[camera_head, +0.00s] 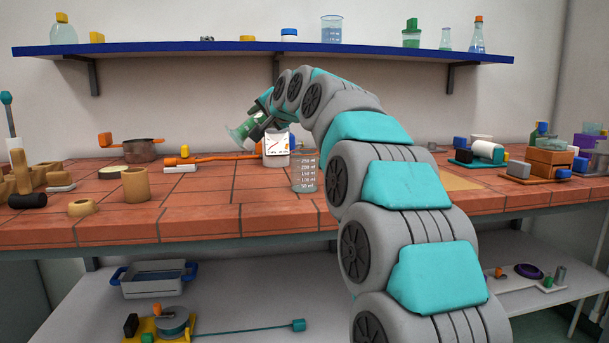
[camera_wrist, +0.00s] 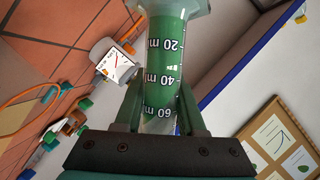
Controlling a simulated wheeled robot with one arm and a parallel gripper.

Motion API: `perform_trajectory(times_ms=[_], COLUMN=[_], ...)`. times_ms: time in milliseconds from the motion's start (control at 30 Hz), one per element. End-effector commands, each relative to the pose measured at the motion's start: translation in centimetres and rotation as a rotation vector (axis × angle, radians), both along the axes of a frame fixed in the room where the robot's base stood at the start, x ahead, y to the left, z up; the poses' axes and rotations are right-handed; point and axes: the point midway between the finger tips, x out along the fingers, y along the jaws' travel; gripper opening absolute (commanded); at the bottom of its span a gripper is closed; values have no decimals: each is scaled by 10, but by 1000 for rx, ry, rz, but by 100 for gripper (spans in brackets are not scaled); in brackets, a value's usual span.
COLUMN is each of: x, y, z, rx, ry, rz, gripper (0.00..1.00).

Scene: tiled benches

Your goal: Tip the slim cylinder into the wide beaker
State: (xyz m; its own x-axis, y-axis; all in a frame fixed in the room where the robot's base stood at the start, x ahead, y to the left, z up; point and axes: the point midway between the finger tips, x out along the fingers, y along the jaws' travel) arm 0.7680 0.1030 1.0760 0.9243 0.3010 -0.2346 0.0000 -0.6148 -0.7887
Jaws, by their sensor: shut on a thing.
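The slim cylinder (camera_wrist: 165,60) is in my gripper (camera_wrist: 160,106), with a finger on each side of it. It has a scale in ml and looks green inside. In the head view the cylinder (camera_head: 238,133) is tilted, its pale flared end low on the left, above the bench. My gripper (camera_head: 257,119) is partly hidden by my own arm there. The wide beaker (camera_head: 305,174) stands upright on the bench, clear with white marks, below and right of the gripper, apart from the cylinder. I cannot see any contents in it.
A white dial instrument (camera_head: 277,150) stands just left of the beaker. An orange burner with a hose (camera_head: 215,159) and a brown pot (camera_head: 144,150) are further left. A blue shelf (camera_head: 200,46) with glassware runs above.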

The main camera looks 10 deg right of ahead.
Motion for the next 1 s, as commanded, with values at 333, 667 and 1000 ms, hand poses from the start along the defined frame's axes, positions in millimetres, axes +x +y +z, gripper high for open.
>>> perform_trajectory(times_ms=[333,667,1000], x=[0,0,0], y=[1,2,3], z=[0,-1,-2], rx=[17,32,47], ry=[-1,-1,0], rz=[0,1,1], gripper=[0,0,0])
